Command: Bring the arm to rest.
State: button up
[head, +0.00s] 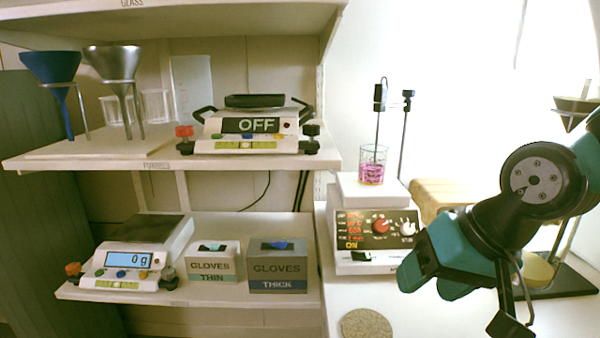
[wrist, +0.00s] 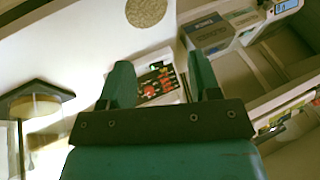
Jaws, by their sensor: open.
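My gripper (head: 424,279) is at the right of the head view, on my teal and black arm, above the white bench. In the wrist view, my gripper (wrist: 160,82) shows two teal fingers spread apart with nothing between them. Beyond the fingers is the front panel of the hotplate stirrer (wrist: 158,82). In the head view the hotplate stirrer (head: 376,240) stands left of my gripper, with lit red digits. A beaker of pink liquid (head: 372,166) stands on top of it.
A round cork mat (head: 367,325) lies on the bench's front. Shelves at left hold a blue funnel (head: 50,66), a metal funnel (head: 112,60), an OFF-marked balance (head: 255,130), a balance reading 0 g (head: 135,260) and glove boxes (head: 277,268). A dark stand (head: 560,280) is behind my arm.

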jog(key=s+a+r+n+g+p, duration=0.2)
jog(key=s+n+g, duration=0.2)
jog(key=s+n, duration=0.5)
notch_tip(320, 180, up, 15)
jog(key=s+m+p, duration=0.1)
jog(key=m+p, duration=0.1)
jog(key=p, duration=1.2)
jog(key=shift+s+p, duration=0.35)
jog(key=shift+p, duration=0.05)
